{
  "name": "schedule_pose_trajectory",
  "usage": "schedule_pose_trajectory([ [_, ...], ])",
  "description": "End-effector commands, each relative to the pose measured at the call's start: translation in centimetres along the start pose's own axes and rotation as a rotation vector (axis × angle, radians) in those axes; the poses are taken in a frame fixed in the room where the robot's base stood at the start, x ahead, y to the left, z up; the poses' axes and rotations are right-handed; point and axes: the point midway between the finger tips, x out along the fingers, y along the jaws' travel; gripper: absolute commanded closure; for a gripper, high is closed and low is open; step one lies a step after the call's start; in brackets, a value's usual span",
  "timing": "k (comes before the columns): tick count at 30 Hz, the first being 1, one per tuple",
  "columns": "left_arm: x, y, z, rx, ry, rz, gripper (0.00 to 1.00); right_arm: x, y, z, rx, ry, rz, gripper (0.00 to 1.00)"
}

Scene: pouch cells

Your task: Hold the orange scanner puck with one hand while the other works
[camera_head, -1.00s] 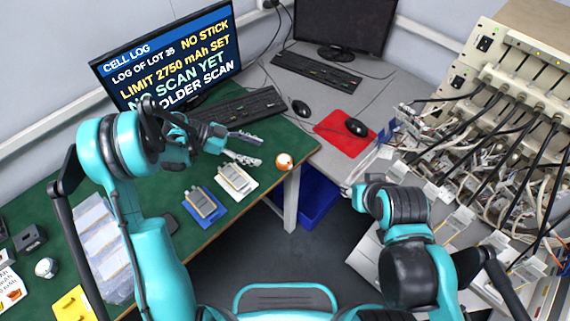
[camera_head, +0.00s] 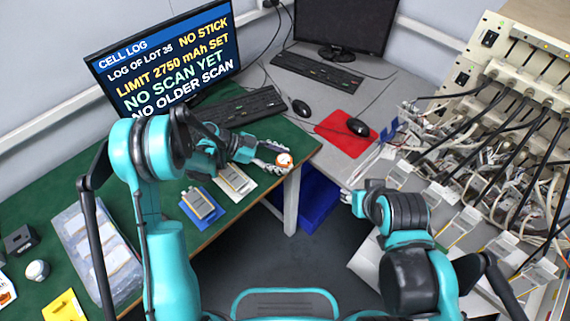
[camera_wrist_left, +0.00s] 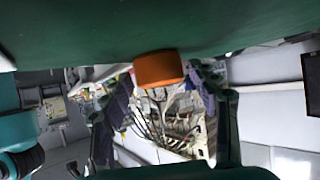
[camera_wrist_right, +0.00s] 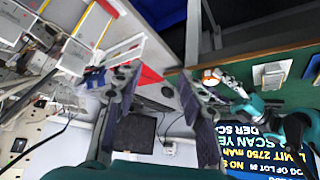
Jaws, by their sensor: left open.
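The orange scanner puck (camera_head: 284,161), with a pale patch on top, sits near the right end of the green table. My left gripper (camera_head: 272,157) is at the puck, low over the table. In the left wrist view the orange puck (camera_wrist_left: 158,69) lies between the two spread fingers (camera_wrist_left: 160,88), near their tips, with gaps beside it. My left gripper is open. My right gripper (camera_wrist_right: 158,82) is open and empty, its fingers wide apart. In the head view it is near the grey desk's front edge, away from the puck.
Pouch cells lie on a blue holder (camera_head: 215,217) and a white holder (camera_head: 247,190) left of the puck. A monitor (camera_head: 165,65) and keyboard (camera_head: 240,107) stand behind. A red mat (camera_head: 335,130) and a cable-filled rack (camera_head: 490,130) are right. A blue bin (camera_head: 315,200) is below.

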Motion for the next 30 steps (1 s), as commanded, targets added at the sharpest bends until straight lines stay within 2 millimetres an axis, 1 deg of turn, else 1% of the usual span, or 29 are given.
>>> schedule_pose_trajectory([
  [7, 0.04, -0.01, -0.05, 0.000, 0.000, 0.000, 0.40, -0.01, 0.00, -0.02, 0.000, 0.000, 0.000, 0.60],
  [8, 0.04, -0.01, -0.05, 0.000, 0.000, 0.000, 0.42, -0.01, 0.00, -0.02, 0.000, 0.000, 0.000, 0.60],
  [9, 0.04, -0.01, -0.05, 0.000, 0.000, 0.000, 0.53, -0.01, 0.00, -0.02, 0.000, 0.000, 0.000, 0.60],
  [11, 0.03, -0.02, -0.04, 0.000, 0.000, -0.001, 0.69, -0.01, 0.00, -0.02, 0.000, 0.000, 0.000, 0.60],
  [12, 0.03, -0.02, -0.04, 0.000, 0.000, -0.001, 0.71, -0.01, 0.00, -0.01, 0.000, 0.000, 0.000, 0.60],
  [24, 0.03, -0.04, 0.00, 0.000, -0.001, -0.001, 0.71, 0.00, 0.00, -0.01, 0.000, 0.000, 0.000, 0.60],
  [26, 0.03, -0.04, 0.00, -0.001, -0.001, -0.001, 0.71, 0.00, 0.00, -0.01, 0.000, 0.000, 0.000, 0.76],
  [27, 0.03, -0.04, 0.01, -0.001, -0.001, -0.001, 0.71, 0.00, 0.00, -0.01, 0.000, 0.000, 0.000, 0.86],
  [28, 0.03, -0.04, 0.01, -0.001, -0.001, -0.001, 0.71, 0.00, 0.00, -0.01, 0.000, 0.000, 0.000, 0.94],
  [29, 0.03, -0.05, 0.01, -0.001, -0.001, -0.001, 0.71, 0.00, 0.00, -0.01, 0.000, 0.000, 0.000, 1.00],
  [30, 0.03, -0.05, 0.01, -0.001, -0.001, -0.001, 0.71, 0.00, 0.00, -0.01, 0.000, 0.000, 0.000, 1.00],
])
